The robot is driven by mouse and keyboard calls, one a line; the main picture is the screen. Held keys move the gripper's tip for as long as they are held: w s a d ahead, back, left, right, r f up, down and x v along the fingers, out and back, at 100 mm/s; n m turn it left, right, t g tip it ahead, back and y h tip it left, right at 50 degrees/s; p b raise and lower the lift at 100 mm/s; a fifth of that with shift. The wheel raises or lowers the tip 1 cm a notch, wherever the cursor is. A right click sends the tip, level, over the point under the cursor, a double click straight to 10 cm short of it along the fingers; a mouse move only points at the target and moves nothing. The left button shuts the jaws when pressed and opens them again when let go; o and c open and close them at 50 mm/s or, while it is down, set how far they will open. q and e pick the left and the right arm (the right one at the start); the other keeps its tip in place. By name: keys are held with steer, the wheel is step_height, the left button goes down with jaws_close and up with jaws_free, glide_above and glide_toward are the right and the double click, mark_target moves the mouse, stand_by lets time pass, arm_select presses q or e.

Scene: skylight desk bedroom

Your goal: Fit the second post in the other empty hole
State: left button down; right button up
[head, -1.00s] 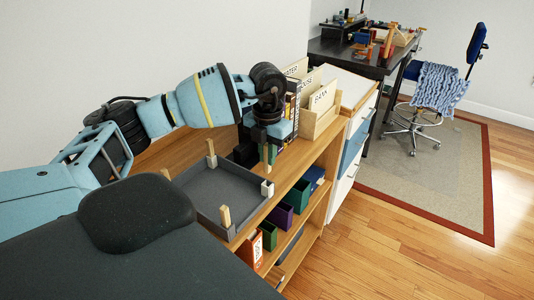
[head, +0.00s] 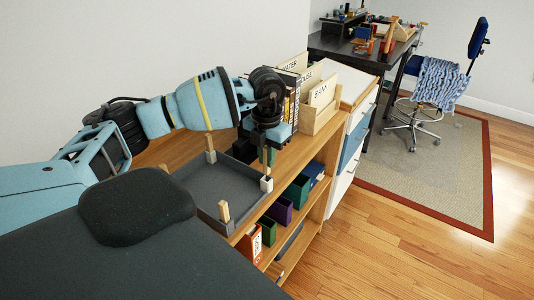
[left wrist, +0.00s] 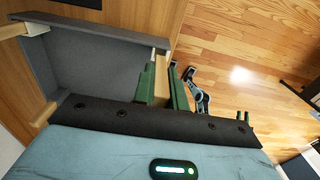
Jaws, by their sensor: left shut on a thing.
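The grey tray (head: 228,203) lies on the wooden shelf top. Wooden posts stand at its back corner (head: 210,147) and front corner (head: 223,211), and the tip of another shows at the left corner (head: 164,168). The right corner has a pale socket block (head: 266,184). My left gripper (head: 267,158) is above that corner, pointing down. In the left wrist view its green fingers (left wrist: 161,88) are shut on a wooden post (left wrist: 161,80), beside the tray's pale corner block (left wrist: 159,56). I cannot tell whether the post's lower end is inside the hole.
Wooden file boxes (head: 318,105) and books stand behind my left gripper on the shelf top. Purple and green bins (head: 280,211) sit on the shelf below. A dark desk (head: 345,50) and a chair are farther back.

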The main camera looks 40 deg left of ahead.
mark_target(267, 173)
arm_select(q)
steer(key=shift+f+b, duration=0.35)
steer(key=shift+f, duration=1.55)
steer(key=c, duration=1.3)
jaws_free()
steer(key=shift+c, duration=0.2)
steer(key=shift+r, duration=3.95)
steer(key=shift+s+f, duration=0.1)
steer(key=shift+f, duration=0.05)
